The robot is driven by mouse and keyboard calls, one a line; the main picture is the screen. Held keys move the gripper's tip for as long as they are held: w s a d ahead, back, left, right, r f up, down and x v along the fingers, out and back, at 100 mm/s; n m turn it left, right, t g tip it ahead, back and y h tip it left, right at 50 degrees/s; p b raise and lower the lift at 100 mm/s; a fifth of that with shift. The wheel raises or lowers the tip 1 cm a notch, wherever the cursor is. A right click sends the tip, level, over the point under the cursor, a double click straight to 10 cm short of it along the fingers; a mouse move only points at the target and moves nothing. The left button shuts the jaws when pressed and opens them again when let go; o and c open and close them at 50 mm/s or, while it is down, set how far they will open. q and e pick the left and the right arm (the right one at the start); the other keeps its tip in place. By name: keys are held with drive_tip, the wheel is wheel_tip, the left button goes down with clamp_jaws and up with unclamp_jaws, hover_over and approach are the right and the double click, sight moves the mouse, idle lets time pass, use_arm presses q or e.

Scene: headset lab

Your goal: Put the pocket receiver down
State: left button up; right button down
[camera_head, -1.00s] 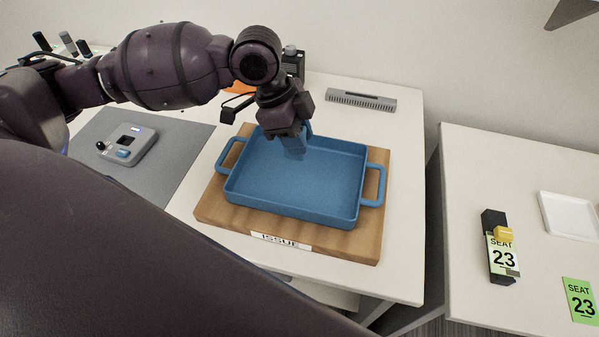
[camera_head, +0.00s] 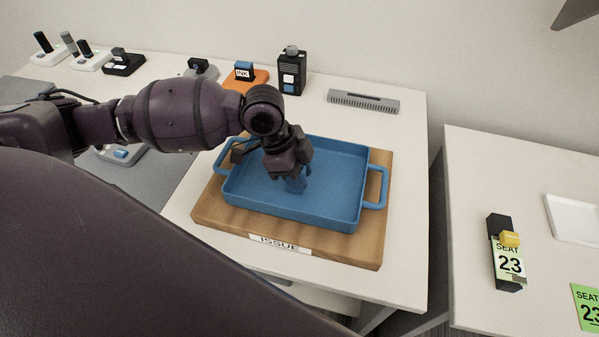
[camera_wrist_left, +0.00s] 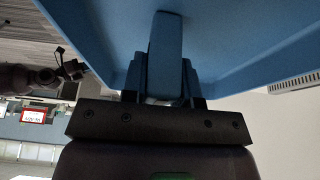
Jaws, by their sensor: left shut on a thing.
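My left gripper (camera_head: 291,172) points down into the blue tray (camera_head: 341,213) from above its left half. It is shut on a small blue pocket receiver (camera_head: 297,184), which hangs low inside the tray walls. In the left wrist view the receiver (camera_wrist_left: 165,42) stands up between the fingers, with the tray (camera_wrist_left: 245,42) behind it. I cannot tell whether the receiver touches the tray floor.
The tray sits on a wooden board (camera_head: 352,252) labelled ISSUE. A gap separates the right table (camera_head: 460,200).

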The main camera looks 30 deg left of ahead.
use_arm(q)
drive_tip(key=shift+f, duration=0.1)
use_arm(e)
drive_tip(key=shift+s, duration=0.2)
use_arm(q)
drive_tip(key=o, duration=0.7)
drive_tip(key=shift+c, duration=0.2)
drive_tip(key=shift+o, duration=1.3)
use_arm(e)
drive_tip(key=shift+s+d+f, duration=0.1)
drive_tip(key=shift+s+f, duration=0.2)
drive_tip(key=shift+s, duration=0.05)
use_arm(q)
drive_tip(key=shift+a+r, duration=0.15)
drive_tip(key=shift+r, duration=0.3)
drive_tip(key=p+v, duration=0.1)
drive_tip(key=v, duration=1)
drive_tip(key=shift+r+p, duration=0.2)
drive_tip(key=shift+p, duration=0.15)
use_arm(e)
drive_tip(key=shift+w+r, duration=0.15)
drive_tip(key=shift+r, duration=0.45)
drive_tip(key=shift+w+r, duration=0.15)
drive_tip(key=shift+r, duration=0.45)
use_arm(q)
drive_tip(key=shift+s+a, duration=0.1)
use_arm(e)
drive_tip(key=shift+w, duration=0.15)
